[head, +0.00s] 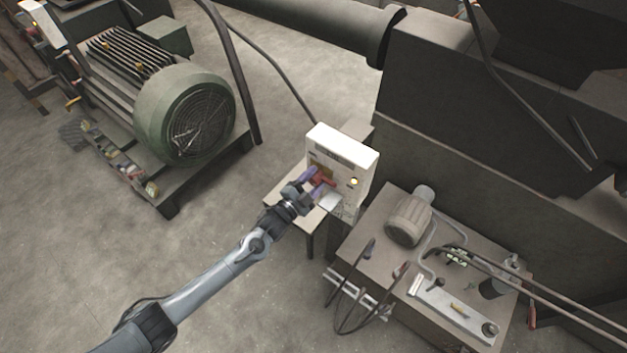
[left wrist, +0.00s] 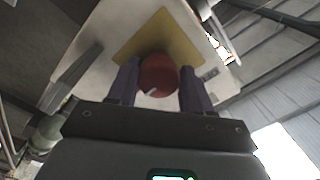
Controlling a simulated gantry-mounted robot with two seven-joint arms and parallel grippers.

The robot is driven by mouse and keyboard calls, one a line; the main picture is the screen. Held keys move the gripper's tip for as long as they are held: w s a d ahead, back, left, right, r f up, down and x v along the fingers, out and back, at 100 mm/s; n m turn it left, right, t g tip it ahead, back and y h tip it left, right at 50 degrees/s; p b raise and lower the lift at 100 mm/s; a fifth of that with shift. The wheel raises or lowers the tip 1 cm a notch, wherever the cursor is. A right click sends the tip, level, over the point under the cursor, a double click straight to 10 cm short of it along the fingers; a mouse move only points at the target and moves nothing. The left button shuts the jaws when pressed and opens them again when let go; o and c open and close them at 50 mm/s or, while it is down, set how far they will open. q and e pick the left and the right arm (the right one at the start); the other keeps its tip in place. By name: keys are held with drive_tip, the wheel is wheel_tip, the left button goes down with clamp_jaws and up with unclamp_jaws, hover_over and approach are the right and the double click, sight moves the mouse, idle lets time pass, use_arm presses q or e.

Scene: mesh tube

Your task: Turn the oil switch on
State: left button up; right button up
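The oil switch is a red knob (head: 324,181) on a yellow plate on the front of a white control box (head: 343,146). The box stands on a small stand at the middle of the head view. In the left wrist view the red knob (left wrist: 158,75) sits in front of the yellow plate (left wrist: 172,36). My left gripper (head: 313,184) is at the box front, with its purple fingers on either side of the knob. The fingers look apart; whether they touch the knob I cannot tell. My right gripper is not in view.
A green motor (head: 186,115) stands on a frame at the left. A grey tank (head: 370,262) with a small motor, pipes and hoses stands to the right of the box. A large dark machine (head: 480,120) fills the back right. The floor at the lower left is clear.

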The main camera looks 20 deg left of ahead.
use_arm(q)
drive_tip(key=shift+o, duration=1.1)
drive_tip(key=shift+s+f, duration=0.1)
drive_tip(key=v, duration=1)
drive_tip(key=shift+s+a, duration=0.15)
drive_tip(key=shift+s, duration=0.15)
